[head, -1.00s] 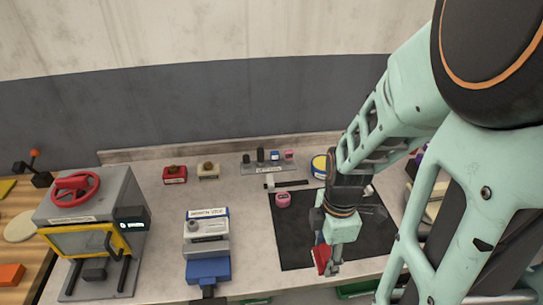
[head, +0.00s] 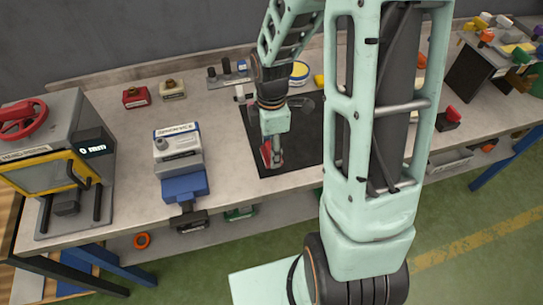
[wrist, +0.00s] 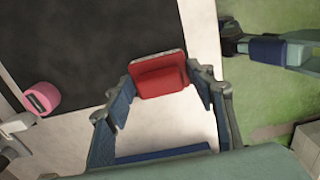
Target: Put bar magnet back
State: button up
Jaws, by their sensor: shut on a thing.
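My gripper (head: 273,160) is over the front left part of the black mat, pointing down. It is shut on a red block (head: 266,151), seemingly the bar magnet. In the wrist view the red block (wrist: 160,76) sits between the fingertips, with a paler edge at its far side. Its far end is out of sight, and I cannot tell whether it touches the mat. The black mat (head: 295,152) lies on the grey bench. A small rack (head: 228,80) with dark and blue pieces stands at the back of the bench.
A pink round piece (wrist: 42,98) lies near the mat's edge. A blue and white vise-like device (head: 180,165) stands left of the mat, with a grey machine (head: 55,150) farther left. Red (head: 135,96) and cream (head: 172,88) blocks stand behind. Bare bench lies between.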

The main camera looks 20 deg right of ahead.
jog(key=shift+f+b, duration=0.65)
jog(key=shift+f, duration=0.55)
jog(key=shift+f, duration=0.2)
jog(key=o, duration=1.1)
jog(key=shift+s, duration=0.1)
jog(key=shift+r, duration=0.15)
notch_tip(320, 180, up, 12)
jog(key=shift+r, duration=0.1)
